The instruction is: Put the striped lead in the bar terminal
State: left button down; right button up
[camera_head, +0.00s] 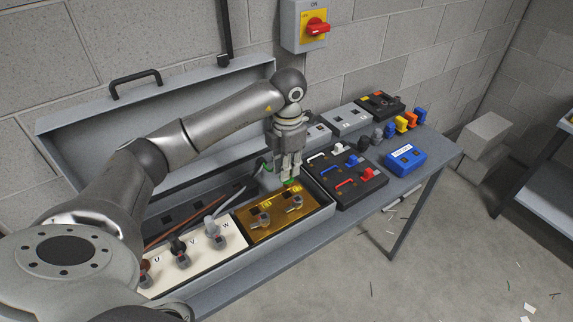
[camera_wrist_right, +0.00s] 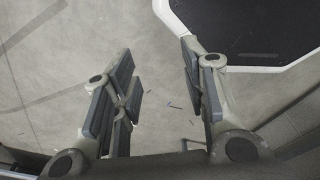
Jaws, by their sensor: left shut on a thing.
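My left gripper (camera_head: 289,176) points down over the back edge of the brass-coloured bar plate (camera_head: 262,236) in the open grey box. It is shut on the striped lead; a green piece of the lead (camera_head: 291,183) shows at the fingertips, close above the plate's back right part. The stripes are too small to make out, and the fingers hide part of the lead. Two bar terminals (camera_head: 294,202) stand on the plate, in front of the gripper. My right gripper (camera_wrist_right: 157,65) is open and empty over the floor in the right wrist view.
A cream terminal block (camera_head: 200,262) marked U, V, W with leads lies left of the plate. A black tray (camera_head: 345,190) with coloured parts and a blue box (camera_head: 405,159) stand to the right. The raised lid (camera_head: 95,125) is behind. A red switch (camera_head: 316,28) is on the wall.

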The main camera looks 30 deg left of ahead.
aim_at(287, 183)
pick_arm(q)
jog(key=shift+f, duration=0.15)
jog(key=shift+f+b, duration=0.25)
jog(key=shift+b, duration=0.1)
jog(key=shift+f+b, duration=0.65)
jog(key=shift+f, duration=0.45)
pick_arm(e)
jog(key=shift+s+d+f, duration=0.1)
jog(key=shift+s+f, duration=0.2)
jog(key=shift+f, duration=0.35)
jog(key=shift+s+d+f, duration=0.1)
jog(key=shift+s+f, duration=0.2)
jog(key=shift+f, duration=0.3)
jog(key=shift+a, duration=0.15)
pick_arm(q)
jog(key=shift+f+b, duration=0.2)
jog(key=shift+b, duration=0.15)
pick_arm(e)
jog(key=shift+f, duration=0.2)
pick_arm(q)
jog(key=shift+f+b, duration=1.05)
jog(key=shift+f, duration=0.35)
pick_arm(e)
jog(key=shift+d+f, duration=0.2)
jog(key=shift+f, duration=0.85)
pick_arm(q)
jog(key=shift+f, duration=0.15)
pick_arm(e)
jog(key=shift+f, duration=0.1)
